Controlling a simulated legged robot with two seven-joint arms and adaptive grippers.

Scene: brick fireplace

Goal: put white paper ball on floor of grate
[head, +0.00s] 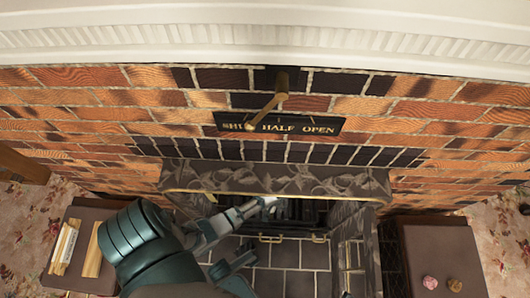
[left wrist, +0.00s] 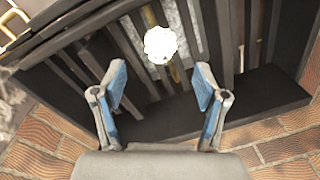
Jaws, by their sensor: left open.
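The white paper ball (left wrist: 160,44) shows in the left wrist view against the dark grate bars (left wrist: 188,40), beyond my open left fingertips and roughly centred between them. My left gripper (left wrist: 160,84) is open, with blue pads and nothing between them. In the head view my left gripper (head: 252,232) reaches into the fireplace opening from the left. A small white patch by its upper finger there may be the ball, but I cannot tell surely. The dark grate (head: 290,212) stands at the back of the opening. I cannot tell whether the ball touches the bars. My right gripper is out of view.
A tiled hearth (head: 300,283) lies in front of the grate. A dark box (head: 75,283) with wooden sticks (head: 66,247) is at left. A brown box (head: 445,245) at right bears a pink ball (head: 430,282) and a tan ball (head: 455,285). A brass lever (head: 268,108) juts from the bricks above.

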